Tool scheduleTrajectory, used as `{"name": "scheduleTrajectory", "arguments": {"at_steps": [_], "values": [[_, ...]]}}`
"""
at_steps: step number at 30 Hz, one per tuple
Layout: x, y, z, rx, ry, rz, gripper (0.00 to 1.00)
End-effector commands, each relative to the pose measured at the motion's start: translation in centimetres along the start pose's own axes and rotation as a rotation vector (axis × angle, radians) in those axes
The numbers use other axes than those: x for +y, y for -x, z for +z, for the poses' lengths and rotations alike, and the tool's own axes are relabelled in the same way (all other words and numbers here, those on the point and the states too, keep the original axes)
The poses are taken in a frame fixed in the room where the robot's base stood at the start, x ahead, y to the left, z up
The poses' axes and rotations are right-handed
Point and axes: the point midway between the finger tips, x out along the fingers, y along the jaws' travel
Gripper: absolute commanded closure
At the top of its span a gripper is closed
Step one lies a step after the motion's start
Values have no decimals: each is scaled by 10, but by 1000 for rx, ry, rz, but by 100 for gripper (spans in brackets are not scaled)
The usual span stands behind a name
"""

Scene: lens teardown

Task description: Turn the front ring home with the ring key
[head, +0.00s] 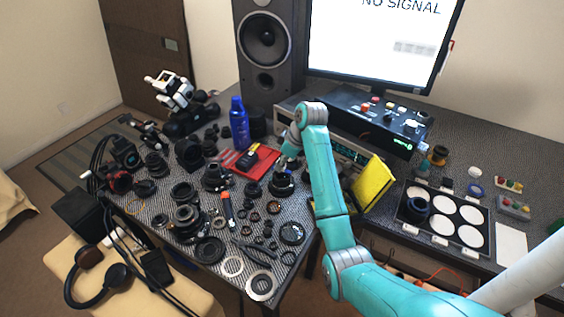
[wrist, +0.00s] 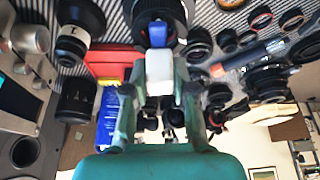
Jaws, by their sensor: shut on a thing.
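My gripper (head: 291,150) is over the table, just above a dark lens body (head: 283,186) that stands to the right of the red tray. In the wrist view my gripper (wrist: 158,88) is shut on a pale block with a blue tip, which looks like the ring key (wrist: 159,68). The blue tip points at the dark round lens (wrist: 172,10) at the top of that view. The key lines up with the lens, but I cannot tell whether it touches the front ring. The front ring itself is not clear in either view.
A red tray (head: 239,167), a blue bottle (head: 239,124) and many loose lens parts crowd the table around the lens. An instrument with a display (head: 346,153) and a yellow panel (head: 373,183) stand close to my arm. A tray with white discs (head: 444,234) lies at right.

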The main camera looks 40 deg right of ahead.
Motion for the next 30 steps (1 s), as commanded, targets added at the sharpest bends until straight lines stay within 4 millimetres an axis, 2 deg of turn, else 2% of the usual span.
{"name": "scheduleTrajectory", "arguments": {"at_steps": [30], "values": [[0, -10, 4, 0, 0, 0, 100]]}}
